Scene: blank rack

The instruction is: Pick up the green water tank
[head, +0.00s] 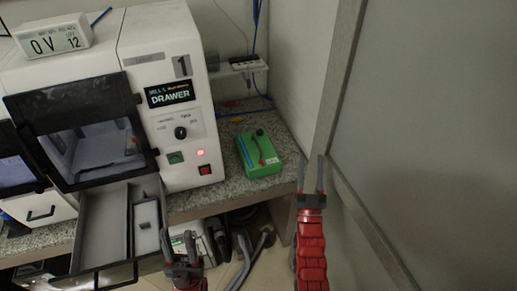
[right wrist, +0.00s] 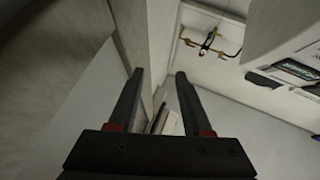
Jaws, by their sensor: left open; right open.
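The green water tank (head: 254,166) sits on the speckled counter to the right of the white machine. My left gripper (head: 177,236) is open and empty, lower left of the tank, beside the pulled-out drawer.
The white machine (head: 183,128) has an open drawer (head: 104,225) at its front. A grey panel with a frame (head: 337,85) stands close to my right gripper. A power strip (head: 243,66) and blue cable are behind the tank. Hoses (head: 243,255) lie below the counter.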

